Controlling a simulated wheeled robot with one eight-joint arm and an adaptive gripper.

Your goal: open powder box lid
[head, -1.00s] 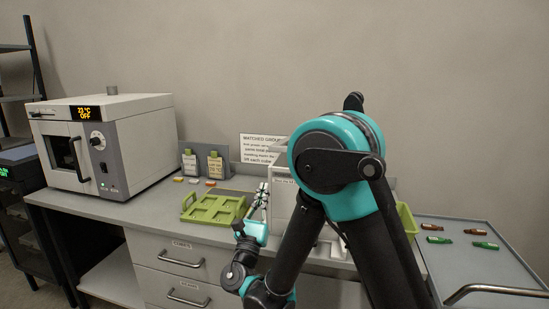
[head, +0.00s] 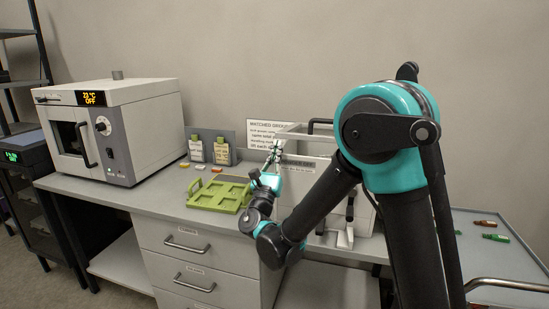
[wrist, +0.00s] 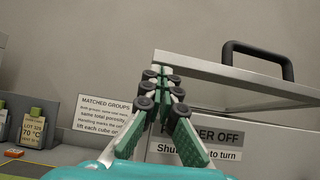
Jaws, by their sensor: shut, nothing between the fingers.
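The powder box is a light grey box (head: 310,178) on the bench, partly hidden behind my arm. Its lid (head: 300,137) has a grey rim and a black bar handle (head: 320,122). In the wrist view the lid (wrist: 225,80) slants across the upper right, with its handle (wrist: 270,58) on top; whether it is raised is unclear. A label (wrist: 215,136) shows on the front below. My gripper (head: 276,148) points up at the box's left front corner. In the wrist view its fingers (wrist: 161,82) are together and empty, overlapping the lid's left corner; contact is unclear.
A green tray (head: 211,205) lies left of the box. An oven (head: 118,130) stands at the bench's left. A sign (head: 262,128) and bottle pouches (head: 221,150) are behind. A side cart (head: 505,262) holds small coloured pieces at right.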

